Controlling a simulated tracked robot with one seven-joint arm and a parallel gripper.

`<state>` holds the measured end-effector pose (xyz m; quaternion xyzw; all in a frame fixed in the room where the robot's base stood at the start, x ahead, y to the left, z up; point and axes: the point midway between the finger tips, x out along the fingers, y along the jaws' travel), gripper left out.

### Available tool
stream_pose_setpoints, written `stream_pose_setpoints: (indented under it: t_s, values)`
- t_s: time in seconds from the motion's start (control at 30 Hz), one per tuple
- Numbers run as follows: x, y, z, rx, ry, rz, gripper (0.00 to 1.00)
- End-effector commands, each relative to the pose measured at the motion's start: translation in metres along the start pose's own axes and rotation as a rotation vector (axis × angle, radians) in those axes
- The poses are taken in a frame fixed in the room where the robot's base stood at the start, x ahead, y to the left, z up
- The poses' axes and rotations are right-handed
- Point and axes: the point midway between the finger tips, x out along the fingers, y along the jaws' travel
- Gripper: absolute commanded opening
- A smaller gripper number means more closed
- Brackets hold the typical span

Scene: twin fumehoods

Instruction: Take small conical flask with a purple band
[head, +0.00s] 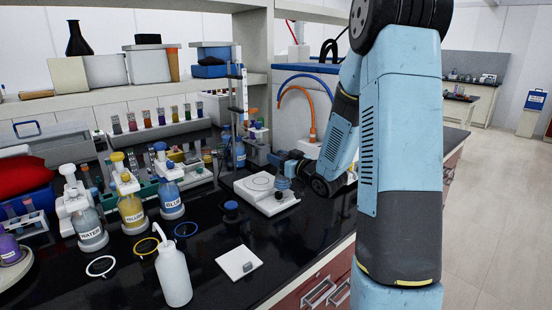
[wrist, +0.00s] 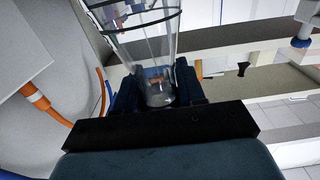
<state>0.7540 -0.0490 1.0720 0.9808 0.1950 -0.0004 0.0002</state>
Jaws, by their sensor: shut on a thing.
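In the wrist view a clear, tapering glass flask (wrist: 150,58) stands between the two dark fingers of my gripper (wrist: 156,86). The gripper is shut on its narrower end. A thin dark band rings the wider part; I cannot tell whether it is purple. The flask's far end is cut off by the picture's top edge. In the head view my gripper (head: 288,160) is beyond the white balance, close above the bench.
The white balance (head: 278,204) stands just before my gripper. Wash bottles, including a yellow-labelled one (head: 131,207), stand at left. A white squeeze bottle (head: 173,275) is at the front. A shelf (head: 150,95) runs behind. Orange and blue hoses (head: 300,92) hang near my arm.

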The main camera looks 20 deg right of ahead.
Motion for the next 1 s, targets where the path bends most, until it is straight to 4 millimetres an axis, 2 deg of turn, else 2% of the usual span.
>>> stream_pose_setpoints:
  t_s: [0.47, 1.0]
  values:
    - [-0.004, 0.001, -0.001, 0.000, 0.001, -0.001, 0.05]
    - [-0.004, 0.001, -0.021, 0.000, 0.001, 0.000, 0.05]
